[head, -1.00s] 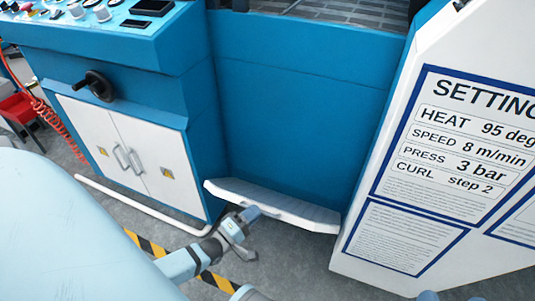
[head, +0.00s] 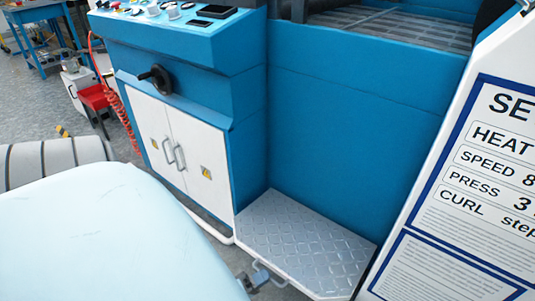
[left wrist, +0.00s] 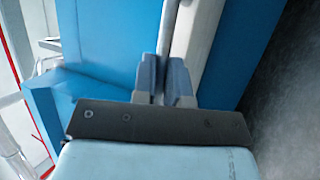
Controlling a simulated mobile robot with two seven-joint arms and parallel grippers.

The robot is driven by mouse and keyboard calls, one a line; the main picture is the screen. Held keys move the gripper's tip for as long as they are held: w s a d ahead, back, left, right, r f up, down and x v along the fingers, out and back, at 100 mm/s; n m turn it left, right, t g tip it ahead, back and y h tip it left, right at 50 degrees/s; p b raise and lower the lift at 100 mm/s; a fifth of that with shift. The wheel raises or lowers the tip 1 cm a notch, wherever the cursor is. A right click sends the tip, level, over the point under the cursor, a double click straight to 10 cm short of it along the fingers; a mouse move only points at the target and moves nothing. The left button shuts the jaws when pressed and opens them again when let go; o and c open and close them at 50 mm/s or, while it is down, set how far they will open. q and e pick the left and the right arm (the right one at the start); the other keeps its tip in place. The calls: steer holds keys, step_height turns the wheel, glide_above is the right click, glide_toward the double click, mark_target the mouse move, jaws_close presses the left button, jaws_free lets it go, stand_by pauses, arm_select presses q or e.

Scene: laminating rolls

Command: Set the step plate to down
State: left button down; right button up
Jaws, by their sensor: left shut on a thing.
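The step plate (head: 310,242) is a grey diamond-tread plate with a pale rim, low at the front of the blue machine. Its tread faces up and it looks roughly level. A thin metal handle (head: 268,268) sticks out from its front edge. My left gripper (head: 251,281) is at this handle, low in the head view and partly cut off behind my pale arm. In the left wrist view, the fingers (left wrist: 164,82) are shut around a thin grey bar, which looks like the handle. My right gripper is not in view.
The white settings board (head: 470,200) stands close to the plate's right. A striped grey roll (head: 60,160) lies at far left. A blue wall (head: 340,130) rises behind the plate.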

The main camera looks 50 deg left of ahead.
arm_select(q)
steer(key=shift+w+a+f+h, duration=0.15)
steer(key=shift+w+f+h, duration=0.15)
steer(key=shift+f, duration=0.1)
steer(key=c, duration=1.4)
jaws_free()
steer(key=shift+c, duration=0.2)
steer(key=shift+s+f, duration=0.1)
steer(key=shift+s, duration=0.05)
steer(key=v, duration=1.3)
steer(key=shift+s+f, duration=0.25)
steer(key=shift+f, duration=0.1)
